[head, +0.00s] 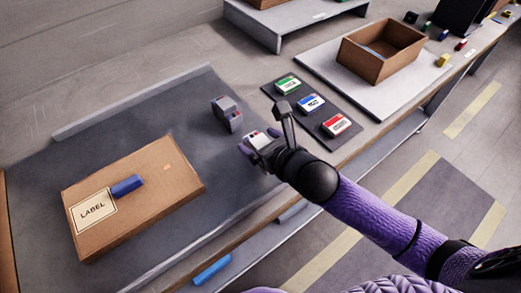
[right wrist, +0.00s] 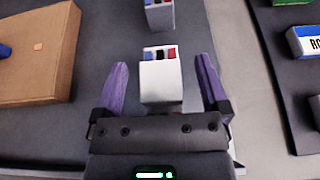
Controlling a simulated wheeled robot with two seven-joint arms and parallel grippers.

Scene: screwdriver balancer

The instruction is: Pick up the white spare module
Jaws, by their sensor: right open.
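The white spare module (right wrist: 161,84), a small pale block with dark, blue and red patches on its top end, stands on the grey mat. It also shows in the head view (head: 257,139), partly hidden by my right gripper. My right gripper (right wrist: 162,64) is open, with one purple finger on each side of the module. A gap shows between the module and each finger in the right wrist view. My left gripper is not in view.
A grey module (head: 226,114) stands just beyond. A cardboard box (head: 150,205) with a label and a blue object on top lies left. A dark strip (head: 312,118) with green, blue and red-labelled blocks lies right. An open carton (head: 381,52) stands farther back.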

